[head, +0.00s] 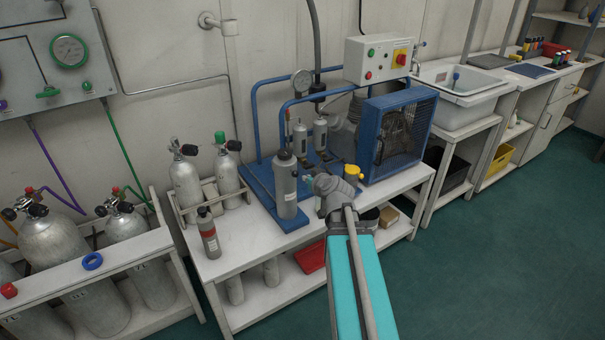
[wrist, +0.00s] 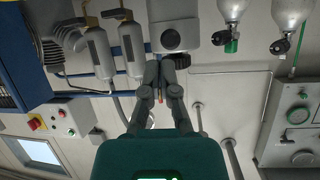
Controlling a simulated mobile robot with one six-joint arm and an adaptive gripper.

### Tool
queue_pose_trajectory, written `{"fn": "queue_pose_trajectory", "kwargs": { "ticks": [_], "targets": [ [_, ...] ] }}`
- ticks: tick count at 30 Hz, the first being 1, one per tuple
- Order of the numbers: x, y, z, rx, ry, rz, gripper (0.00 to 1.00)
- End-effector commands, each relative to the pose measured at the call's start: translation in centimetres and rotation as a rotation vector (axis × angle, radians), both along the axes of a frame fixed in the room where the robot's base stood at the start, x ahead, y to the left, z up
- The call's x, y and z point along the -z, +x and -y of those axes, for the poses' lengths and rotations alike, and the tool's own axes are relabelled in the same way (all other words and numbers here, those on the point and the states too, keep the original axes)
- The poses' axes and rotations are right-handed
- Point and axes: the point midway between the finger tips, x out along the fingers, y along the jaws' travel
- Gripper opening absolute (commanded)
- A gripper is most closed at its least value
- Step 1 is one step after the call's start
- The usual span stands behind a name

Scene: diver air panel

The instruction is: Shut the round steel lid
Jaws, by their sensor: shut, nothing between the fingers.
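A grey steel canister (head: 285,192) with a rounded top stands upright on the blue compressor base. In the wrist view, which looks upside down, a pale grey body with a dark round disc on it (wrist: 172,39) lies just beyond my fingertips; it looks like this canister. I cannot tell for sure which part is the round steel lid or how far open it stands. My gripper (wrist: 165,63) is shut and empty, its fingertips close to the grey body; I cannot tell if they touch. In the head view my gripper (head: 310,183) is right of the canister, partly hidden by my wrist.
Two slim filter housings (head: 320,133) and the caged blue compressor (head: 395,135) stand behind and right. Two small cylinders sit in a rack (head: 208,203) at left, with a small bottle (head: 208,233) in front. The bench's front left (head: 245,262) is clear.

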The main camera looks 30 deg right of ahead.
Motion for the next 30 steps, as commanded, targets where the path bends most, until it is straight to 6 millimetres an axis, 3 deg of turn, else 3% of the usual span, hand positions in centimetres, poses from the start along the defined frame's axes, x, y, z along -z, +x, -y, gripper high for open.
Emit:
{"fn": "queue_pose_trajectory", "kwargs": {
  "ticks": [8, 26, 30],
  "targets": [
    [0.9, -1.8, -0.1, -0.001, 0.001, 0.000, 0.00],
    [0.9, -1.8, -0.2, -0.002, 0.001, 0.000, 0.00],
    [1.2, -1.6, -1.1, -0.021, 0.007, -0.019, 0.00]
  ]
}}
